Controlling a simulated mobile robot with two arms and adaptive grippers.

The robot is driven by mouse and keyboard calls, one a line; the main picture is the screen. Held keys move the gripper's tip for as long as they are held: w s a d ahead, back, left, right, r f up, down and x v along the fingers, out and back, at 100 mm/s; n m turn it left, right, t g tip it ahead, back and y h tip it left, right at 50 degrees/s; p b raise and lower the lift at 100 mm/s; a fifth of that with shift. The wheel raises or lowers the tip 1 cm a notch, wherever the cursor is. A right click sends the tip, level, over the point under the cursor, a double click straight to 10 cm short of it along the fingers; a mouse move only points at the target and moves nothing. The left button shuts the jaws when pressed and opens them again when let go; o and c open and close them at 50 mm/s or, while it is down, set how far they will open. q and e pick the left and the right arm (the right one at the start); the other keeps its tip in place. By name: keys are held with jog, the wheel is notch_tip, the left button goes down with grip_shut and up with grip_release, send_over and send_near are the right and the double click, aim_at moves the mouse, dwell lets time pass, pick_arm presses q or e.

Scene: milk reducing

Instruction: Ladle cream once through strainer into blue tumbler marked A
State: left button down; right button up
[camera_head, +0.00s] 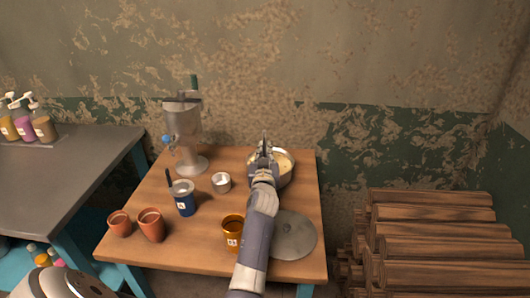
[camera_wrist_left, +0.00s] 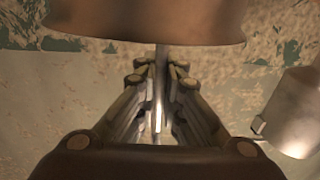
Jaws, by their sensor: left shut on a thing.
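My left gripper (camera_head: 264,146) is over the metal pot (camera_head: 289,178), which holds pale cream (camera_head: 284,162). In the left wrist view the gripper (camera_wrist_left: 158,90) is shut on a thin metal handle (camera_wrist_left: 160,110), which looks like the ladle's. The ladle's bowl is hidden. A blue tumbler (camera_head: 185,204) with a pale label stands left of the pot; the label's letter is too small to read. What looks like the strainer (camera_head: 180,187) rests on its top, with a dark handle (camera_head: 170,176) sticking up. My right gripper is not in view.
A white cup (camera_head: 221,182) stands between tumbler and pot. A metal dispenser (camera_head: 187,145) is behind. A labelled amber cup (camera_head: 233,232) and flat grey disc (camera_head: 293,236) lie beside my forearm. Terracotta cups (camera_head: 151,225) stand front left. Stacked wood (camera_head: 430,240) is right of the table.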

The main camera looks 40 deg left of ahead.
pick_arm(q)
jog(key=shift+r+p, duration=1)
jog(key=shift+r, duration=0.3)
jog(key=shift+r+p, duration=2.45)
jog(key=shift+r, duration=0.5)
jog(key=shift+f, duration=0.1)
jog(key=shift+s+a+n, duration=0.3)
jog(key=shift+a+n, duration=0.1)
jog(key=shift+n, duration=0.35)
jog(key=shift+s+a+n, duration=0.25)
jog(key=shift+a+n, duration=0.1)
jog(key=shift+n, duration=0.4)
